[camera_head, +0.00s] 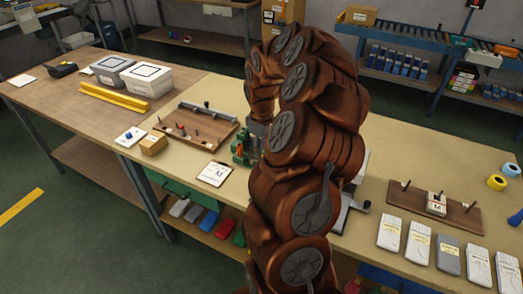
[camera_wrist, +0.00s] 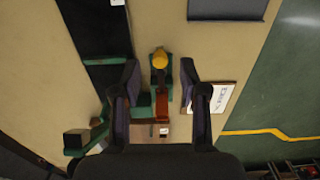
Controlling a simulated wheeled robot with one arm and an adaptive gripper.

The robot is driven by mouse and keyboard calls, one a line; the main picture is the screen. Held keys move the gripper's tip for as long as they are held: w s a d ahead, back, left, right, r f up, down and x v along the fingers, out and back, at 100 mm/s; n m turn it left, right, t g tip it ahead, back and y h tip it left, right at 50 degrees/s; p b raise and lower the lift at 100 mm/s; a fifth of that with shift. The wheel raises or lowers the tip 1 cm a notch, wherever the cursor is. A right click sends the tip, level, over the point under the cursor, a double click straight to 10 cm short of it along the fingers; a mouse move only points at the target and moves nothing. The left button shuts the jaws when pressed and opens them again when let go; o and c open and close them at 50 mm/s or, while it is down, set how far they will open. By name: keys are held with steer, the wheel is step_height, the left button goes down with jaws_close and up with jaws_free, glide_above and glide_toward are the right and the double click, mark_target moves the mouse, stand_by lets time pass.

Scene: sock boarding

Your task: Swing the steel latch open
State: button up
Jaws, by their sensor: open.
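My gripper (camera_wrist: 159,72) is open in the wrist view, with its two dark fingers apart. Between them shows a green fixture (camera_wrist: 168,80) with a yellow knob (camera_wrist: 159,58) and a red-brown bar below the knob. I cannot tell whether the fingers touch any of it. In the head view my arm hides the gripper and part of the green fixture (camera_head: 241,152) on the tan table. I cannot make out a steel latch for certain. A grey metal part with a dark knob (camera_head: 365,205) shows just right of my arm.
A wooden board (camera_head: 168,134) with pegs and a small box (camera_head: 153,144) stand left of the fixture. A white card (camera_head: 215,174) lies near the front edge. A pegged board (camera_head: 460,217) and several packs (camera_head: 419,242) lie to the right.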

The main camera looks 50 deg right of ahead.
steer(key=shift+f, duration=1)
jaws_close()
